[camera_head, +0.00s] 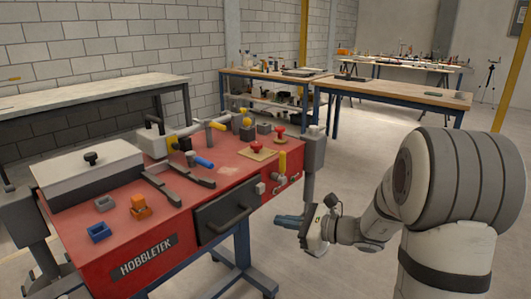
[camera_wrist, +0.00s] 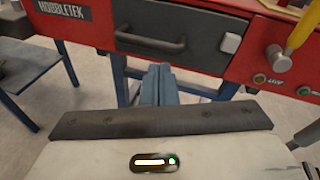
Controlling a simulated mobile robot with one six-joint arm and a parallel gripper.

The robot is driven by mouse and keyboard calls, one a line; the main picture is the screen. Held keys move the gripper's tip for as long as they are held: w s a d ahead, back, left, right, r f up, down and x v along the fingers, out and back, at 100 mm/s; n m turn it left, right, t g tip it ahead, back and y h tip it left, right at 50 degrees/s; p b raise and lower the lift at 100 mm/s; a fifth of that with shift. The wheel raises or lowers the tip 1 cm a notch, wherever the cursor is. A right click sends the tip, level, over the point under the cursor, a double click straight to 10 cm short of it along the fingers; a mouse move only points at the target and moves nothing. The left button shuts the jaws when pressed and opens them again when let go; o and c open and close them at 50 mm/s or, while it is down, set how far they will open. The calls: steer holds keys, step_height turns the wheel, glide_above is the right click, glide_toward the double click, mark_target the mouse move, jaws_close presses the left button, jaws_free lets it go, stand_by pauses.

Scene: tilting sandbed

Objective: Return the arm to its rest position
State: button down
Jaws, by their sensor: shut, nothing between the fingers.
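My gripper (camera_head: 290,222) is in front of the red machine's front panel, below and right of its dark drawer, in the head view. Its blue-grey fingers are together with nothing between them. The wrist view shows the same closed fingers (camera_wrist: 158,85) pointing toward the machine's lower edge, apart from the panel as far as I can tell. My arm reaches in from the right side of the head view, bent at the elbow.
The red sandbed machine (camera_head: 100,225) has a dark drawer with a handle (camera_head: 232,220), a yellow lever (camera_head: 282,162) and small buttons on its front. Blocks, a lidded box (camera_head: 90,170) and levers sit on top. Workbenches (camera_head: 400,95) stand behind. Floor (camera_head: 350,160) is free between.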

steer(key=s+a+r+n+g+h+p, duration=0.1)
steer(key=s+r+n+g+h+p, duration=0.2)
steer(key=s+r+n+p, duration=0.4)
steer(key=s+a+r+n+g+h+p, duration=0.2)
steer(key=s+r+n+g+p, duration=0.15)
steer(key=s, duration=0.55)
steer(key=s+d+r+n+t+h+p, duration=0.1)
steer(key=s+d+r+n+h+p, duration=0.7)
steer(key=d+r+n+h+p, duration=0.1)
steer(key=shift+d+r+n, duration=0.65)
steer(key=shift+r+n, duration=0.2)
steer(key=shift+n, duration=0.1)
